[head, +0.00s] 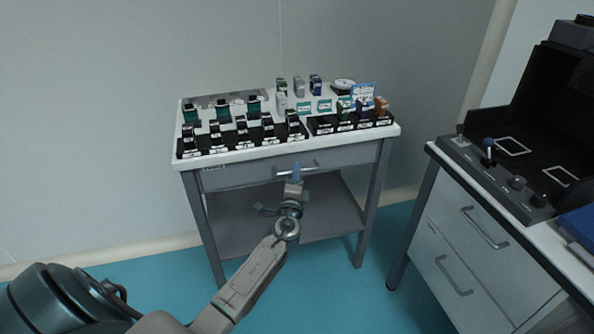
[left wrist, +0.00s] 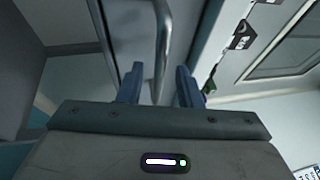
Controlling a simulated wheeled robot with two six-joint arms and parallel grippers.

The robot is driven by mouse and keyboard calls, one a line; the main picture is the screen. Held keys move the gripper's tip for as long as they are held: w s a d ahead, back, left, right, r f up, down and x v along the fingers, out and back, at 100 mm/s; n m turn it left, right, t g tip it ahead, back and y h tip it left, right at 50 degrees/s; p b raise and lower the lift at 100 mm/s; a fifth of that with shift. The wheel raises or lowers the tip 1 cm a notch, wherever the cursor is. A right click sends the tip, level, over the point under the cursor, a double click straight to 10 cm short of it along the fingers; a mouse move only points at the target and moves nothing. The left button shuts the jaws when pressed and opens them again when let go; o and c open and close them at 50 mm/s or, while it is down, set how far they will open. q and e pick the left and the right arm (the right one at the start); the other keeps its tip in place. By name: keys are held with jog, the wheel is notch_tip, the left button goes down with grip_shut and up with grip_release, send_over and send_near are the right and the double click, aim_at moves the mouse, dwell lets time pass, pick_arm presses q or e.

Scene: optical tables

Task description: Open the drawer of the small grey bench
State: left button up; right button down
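The small grey bench (head: 205,218) stands against the wall in the head view, with a white top and a lower shelf. Its drawer (head: 235,175) sits under the top and looks closed, its front level with the frame. The drawer's bar handle (head: 312,169) also shows in the left wrist view (left wrist: 162,45). My left gripper (head: 296,172) is at the handle. In the left wrist view its two blue fingers (left wrist: 160,88) are apart, with the handle's end between them and gaps showing beside it. My right gripper is in neither view.
The bench top (head: 240,155) carries black trays with several small items, some boxes and a blue-white sign (head: 363,95). To the right, a white cabinet (head: 440,225) with two handles holds a black device (head: 530,150). Teal floor (head: 330,290) is clear in front of the bench.

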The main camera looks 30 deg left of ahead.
pick_arm(q)
jog(key=shift+x, duration=0.9)
jog(key=shift+c, duration=0.4)
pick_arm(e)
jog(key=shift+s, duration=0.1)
pick_arm(q)
grip_shut()
